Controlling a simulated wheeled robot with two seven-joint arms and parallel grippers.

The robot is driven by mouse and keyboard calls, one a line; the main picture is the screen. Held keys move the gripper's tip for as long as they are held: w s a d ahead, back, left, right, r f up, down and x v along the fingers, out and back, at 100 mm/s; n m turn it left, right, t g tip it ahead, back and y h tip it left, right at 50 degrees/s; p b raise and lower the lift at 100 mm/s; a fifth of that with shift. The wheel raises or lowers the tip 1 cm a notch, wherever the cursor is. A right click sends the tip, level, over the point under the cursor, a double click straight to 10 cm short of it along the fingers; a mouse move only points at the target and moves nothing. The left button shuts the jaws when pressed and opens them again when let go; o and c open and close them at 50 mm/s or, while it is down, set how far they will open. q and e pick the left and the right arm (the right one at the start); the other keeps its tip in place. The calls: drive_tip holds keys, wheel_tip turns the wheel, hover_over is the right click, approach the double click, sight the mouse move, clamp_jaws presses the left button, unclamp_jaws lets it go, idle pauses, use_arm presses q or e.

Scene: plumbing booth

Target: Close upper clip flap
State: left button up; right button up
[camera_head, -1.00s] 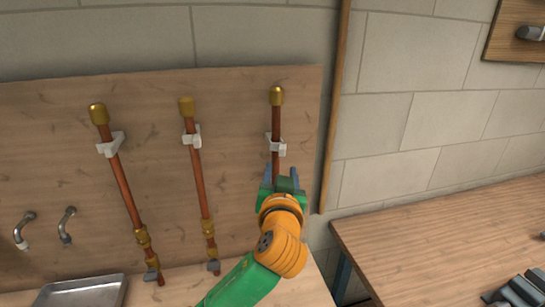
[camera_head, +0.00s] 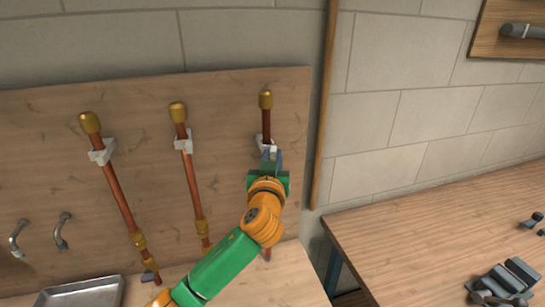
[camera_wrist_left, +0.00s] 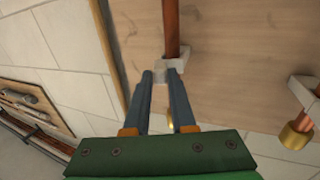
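The right-hand copper pipe (camera_head: 266,124) stands upright against the wooden board, with a brass cap on top. Its white upper clip (camera_head: 273,141) sits around the pipe below the cap. My left gripper (camera_head: 272,155) reaches up to this clip from below. In the left wrist view, the clip (camera_wrist_left: 177,66) is at the fingertips and its pale flap (camera_wrist_left: 160,77) lies between the two blue-grey fingers (camera_wrist_left: 158,76). The flap's exact angle is hard to tell. My right gripper is not in view.
Two more capped copper pipes with white clips (camera_head: 103,152) (camera_head: 184,144) stand to the left on the board (camera_head: 60,160). A metal tray (camera_head: 85,290) lies at lower left. A wooden table (camera_head: 440,220) with grey tools stands at right, past a wooden post (camera_head: 325,110).

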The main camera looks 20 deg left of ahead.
use_arm(q)
clamp_jaws()
drive_tip(key=n+g+y+b, duration=0.1)
drive_tip(key=y+b, duration=0.1)
drive_tip(key=w+n+g+y+b, duration=0.1)
drive_tip(key=n+y+b, duration=0.1)
drive_tip(key=b, duration=0.1)
drive_tip(key=d+n+y+b, duration=0.1)
drive_tip(key=y+b, duration=0.1)
drive_tip(key=shift+w+g+b, duration=0.3)
drive_tip(key=shift+g+b, duration=0.05)
drive_tip(key=shift+g, duration=0.05)
drive_tip(key=o, duration=0.6)
unclamp_jaws()
drive_tip(key=shift+c, duration=0.2)
